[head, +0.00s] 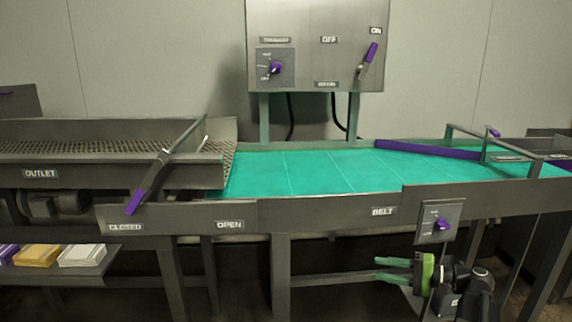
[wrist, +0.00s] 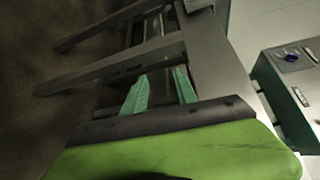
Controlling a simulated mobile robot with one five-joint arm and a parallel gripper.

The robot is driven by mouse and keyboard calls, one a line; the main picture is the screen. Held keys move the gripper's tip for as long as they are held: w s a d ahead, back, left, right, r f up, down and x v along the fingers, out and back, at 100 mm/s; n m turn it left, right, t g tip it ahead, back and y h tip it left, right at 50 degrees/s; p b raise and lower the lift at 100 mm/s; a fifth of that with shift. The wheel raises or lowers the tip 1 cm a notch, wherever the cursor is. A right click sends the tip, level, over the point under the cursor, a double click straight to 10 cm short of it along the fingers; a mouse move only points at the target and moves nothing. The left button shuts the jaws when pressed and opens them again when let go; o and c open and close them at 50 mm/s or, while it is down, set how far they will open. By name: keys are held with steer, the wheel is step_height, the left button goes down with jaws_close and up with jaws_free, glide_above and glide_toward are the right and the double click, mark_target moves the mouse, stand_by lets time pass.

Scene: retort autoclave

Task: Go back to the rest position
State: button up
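My gripper (head: 394,269) is in the lower right of the head view, below the front rail of the conveyor. Its two green fingers point left with a gap between them and nothing in it. The green fingers also show in the wrist view (wrist: 159,92), apart, with the frame of the conveyor beyond them. The gripper is below and left of the belt knob box (head: 440,222), which has a purple knob. I cannot tell from these frames whether the arm touches anything.
The teal belt (head: 310,172) runs above the gripper. A control panel (head: 318,45) with purple handles stands behind it. At left, the outlet lever (head: 150,181) points to CLOSED. Conveyor legs (head: 281,275) stand left of the gripper. Coloured packs (head: 82,255) lie on a low shelf.

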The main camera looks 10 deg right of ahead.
steer(key=w+a+f+n+g+h, duration=0.1)
steer(key=a+f+n+g, duration=0.2)
steer(key=a, duration=0.8)
steer(key=a+f+n+g+h, duration=0.1)
steer(key=a+f+g, duration=0.35)
steer(key=a, duration=0.65)
steer(key=s+a+f+n+g+h, duration=0.3)
steer(key=s+a+f+n+h, duration=0.15)
steer(key=a+f+h, duration=0.5)
steer(key=d+f+t+h+p, duration=0.1)
steer(key=d+f+h, duration=0.1)
steer(key=d, duration=0.8)
step_height(320, 180, up, 20)
steer(key=p, duration=2)
steer(key=shift+s+a+f, duration=0.15)
steer(key=shift+s+f, duration=0.05)
steer(key=shift+s, duration=0.15)
